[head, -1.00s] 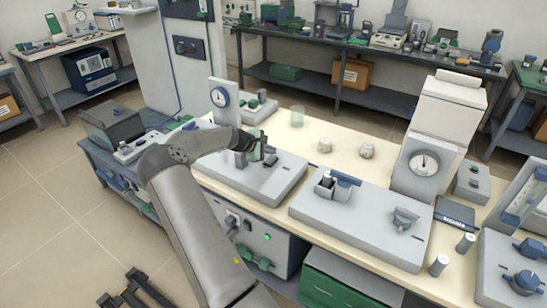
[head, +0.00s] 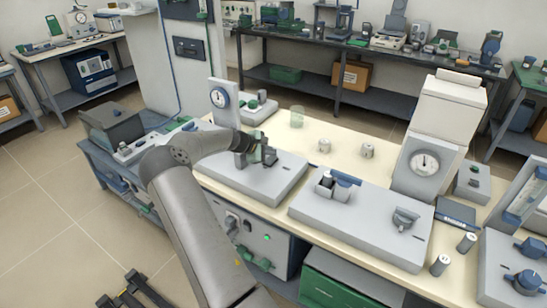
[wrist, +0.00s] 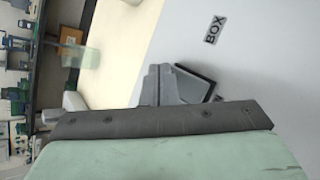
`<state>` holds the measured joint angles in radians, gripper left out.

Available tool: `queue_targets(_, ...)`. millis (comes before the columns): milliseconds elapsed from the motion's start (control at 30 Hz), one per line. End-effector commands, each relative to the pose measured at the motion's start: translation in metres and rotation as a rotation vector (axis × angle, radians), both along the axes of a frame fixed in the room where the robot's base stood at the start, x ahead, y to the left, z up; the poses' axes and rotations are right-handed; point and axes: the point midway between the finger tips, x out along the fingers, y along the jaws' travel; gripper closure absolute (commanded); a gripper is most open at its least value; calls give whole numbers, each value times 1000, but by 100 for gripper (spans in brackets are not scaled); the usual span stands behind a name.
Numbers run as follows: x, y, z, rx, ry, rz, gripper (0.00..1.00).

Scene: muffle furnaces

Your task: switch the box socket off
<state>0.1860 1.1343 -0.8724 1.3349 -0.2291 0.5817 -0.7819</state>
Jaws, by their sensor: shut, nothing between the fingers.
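The grey plate (head: 285,187) on the near bench lies under my gripper in the head view. A black BOX label (wrist: 214,28) is on its pale surface in the wrist view. A grey fitting with a dark, slanted face (wrist: 182,84) sits below the label, partly hidden by my gripper; its switch position cannot be told. My gripper (head: 262,154) is shut and empty, low over the plate at the fitting. Its green and dark finger (wrist: 155,135) fills the lower wrist view. I cannot tell whether it touches the fitting.
A second plate (head: 360,222) with a blue-handled fitting and a knob is to the right.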

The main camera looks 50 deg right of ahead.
Motion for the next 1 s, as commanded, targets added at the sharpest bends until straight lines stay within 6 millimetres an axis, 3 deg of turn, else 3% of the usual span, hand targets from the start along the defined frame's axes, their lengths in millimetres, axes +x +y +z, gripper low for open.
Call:
queue_targets(300,3,3,-12,9,2,7,100)
queue_targets(1000,4,4,-18,10,4,9,100)
